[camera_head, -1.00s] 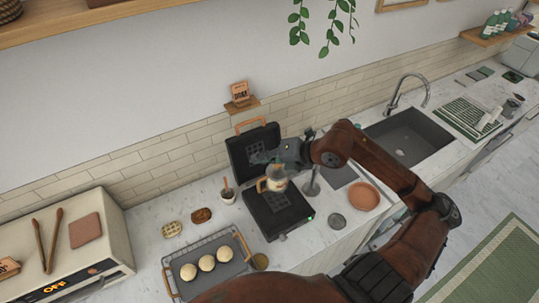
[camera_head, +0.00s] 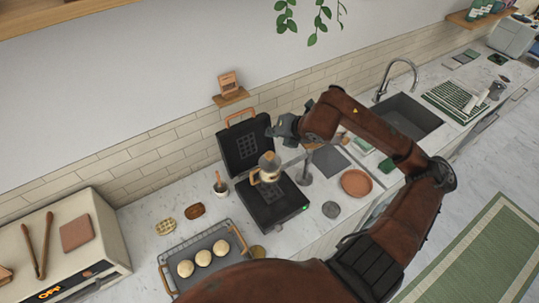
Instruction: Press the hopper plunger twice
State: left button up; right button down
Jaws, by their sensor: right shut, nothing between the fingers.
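The batter hopper (camera_head: 266,176), cream with a tan handle, is held by a grey stand (camera_head: 304,174) above the lower plate of the open black waffle iron (camera_head: 280,215). Its plunger knob (camera_head: 268,157) shows at its top, looking raised. My right gripper (camera_head: 274,131) is shut and empty. It appears above the plunger in the picture, with a visible gap between them. My left gripper is not in view.
The waffle iron's raised lid (camera_head: 246,146) stands close behind the hopper. A wire-edged tray with pale round buns (camera_head: 185,268) lies front left. A terracotta plate (camera_head: 356,183) and a grey disc (camera_head: 331,209) lie to the right.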

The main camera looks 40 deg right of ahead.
aim_at(268, 152)
notch_tip(268, 152, down, 7)
jog(key=b, duration=0.4)
jog(key=shift+f+b, duration=0.35)
jog(key=shift+b, duration=0.1)
dwell(1.0)
jog(key=shift+f+b, duration=0.4)
jog(key=shift+b, duration=0.25)
jog(key=shift+f+b, duration=0.75)
jog(key=shift+b, duration=0.1)
dwell(0.7)
jog(key=shift+r+p, duration=0.45)
jog(key=shift+r, duration=0.75)
